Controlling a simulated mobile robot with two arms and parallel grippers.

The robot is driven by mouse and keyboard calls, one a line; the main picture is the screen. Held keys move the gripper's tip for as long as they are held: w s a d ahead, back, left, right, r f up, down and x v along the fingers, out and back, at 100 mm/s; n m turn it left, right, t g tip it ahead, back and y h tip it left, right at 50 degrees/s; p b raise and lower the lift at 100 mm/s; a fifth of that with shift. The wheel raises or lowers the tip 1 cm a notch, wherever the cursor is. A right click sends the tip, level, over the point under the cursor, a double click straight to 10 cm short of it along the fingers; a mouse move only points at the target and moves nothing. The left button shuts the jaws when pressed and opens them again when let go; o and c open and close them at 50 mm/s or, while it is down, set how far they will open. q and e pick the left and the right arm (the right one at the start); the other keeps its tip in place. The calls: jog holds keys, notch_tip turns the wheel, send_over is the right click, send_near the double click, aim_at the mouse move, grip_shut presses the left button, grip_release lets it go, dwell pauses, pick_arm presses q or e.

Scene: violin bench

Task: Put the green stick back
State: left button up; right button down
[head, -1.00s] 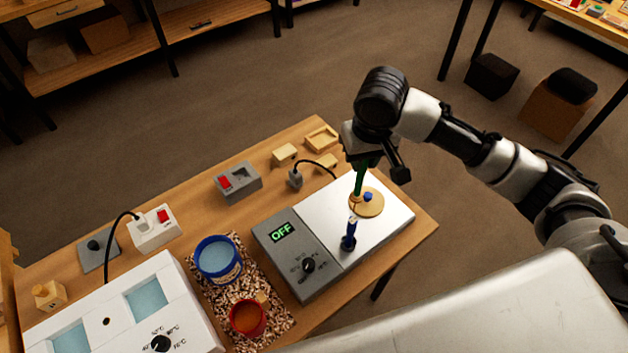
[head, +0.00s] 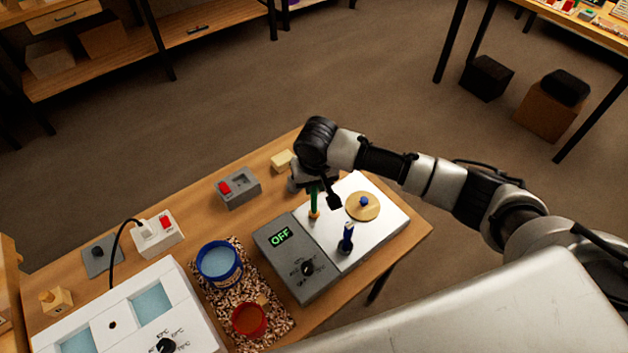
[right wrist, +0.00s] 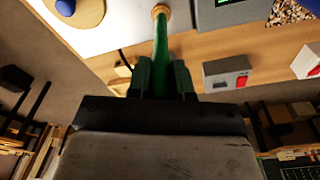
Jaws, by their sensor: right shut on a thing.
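My right gripper (head: 316,184) is shut on the green stick (head: 314,200). The stick points down and ends in a tan tip. It is over the left part of the white plate (head: 385,232) of the device reading OFF, close to its grey panel. I cannot tell whether the tip touches the plate. In the right wrist view the green stick (right wrist: 160,42) runs out from between the fingers of the gripper (right wrist: 163,78). A round wooden disc (head: 374,211) with a blue knob lies on the plate, right of the stick. My left gripper is not in view.
A blue upright tool (head: 346,240) stands on the plate, in front of the stick. The grey control panel (head: 283,258) has a black knob. A blue tub (head: 218,262) and a red pot (head: 249,318) stand on a speckled mat. A grey switch box (head: 238,188) is behind.

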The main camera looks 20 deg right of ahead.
jog(key=shift+f, duration=0.1)
jog(key=c, duration=1)
grip_release()
jog(key=r, duration=0.4)
jog(key=s+r+b, duration=0.1)
jog(key=r, duration=0.7)
jog(key=shift+s+r, duration=0.15)
jog(key=shift+s, duration=0.1)
